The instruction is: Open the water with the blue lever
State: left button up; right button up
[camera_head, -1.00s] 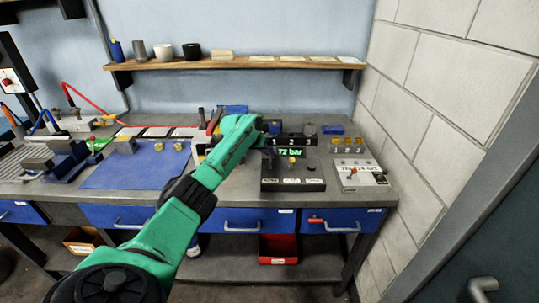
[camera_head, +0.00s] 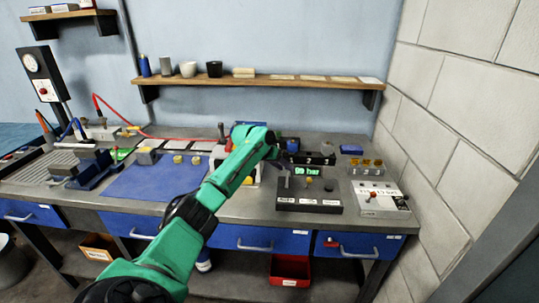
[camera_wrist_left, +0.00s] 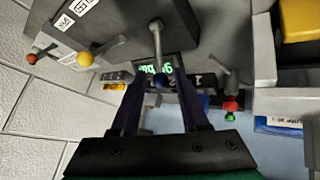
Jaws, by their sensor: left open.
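The blue lever (camera_wrist_left: 158,45) is a grey rod with a dark blue ball end in the left wrist view. Its ball lies between the two dark fingers of my left gripper (camera_wrist_left: 158,84), which is open. I cannot tell whether a finger touches it. In the head view my left gripper (camera_head: 284,172) is over the left part of a dark control box (camera_head: 308,207), and the blue lever cannot be made out there. The box's green display (camera_head: 308,171) reads about 99 bar. My right gripper is not in view.
A lever with a yellow ball (camera_wrist_left: 86,58) and one with a red ball (camera_wrist_left: 31,58) show in the left wrist view, and a red-and-green knob (camera_wrist_left: 231,108) on the other side. A light box (camera_head: 381,201) stands right of the dark box. A blue mat (camera_head: 150,182) lies left.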

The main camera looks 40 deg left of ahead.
pick_arm(q)
jog(key=b+v, duration=0.2)
jog(key=v, duration=0.8)
jog(key=shift+s+r, duration=0.2)
jog(key=shift+r, duration=0.2)
jog(key=shift+a, duration=0.1)
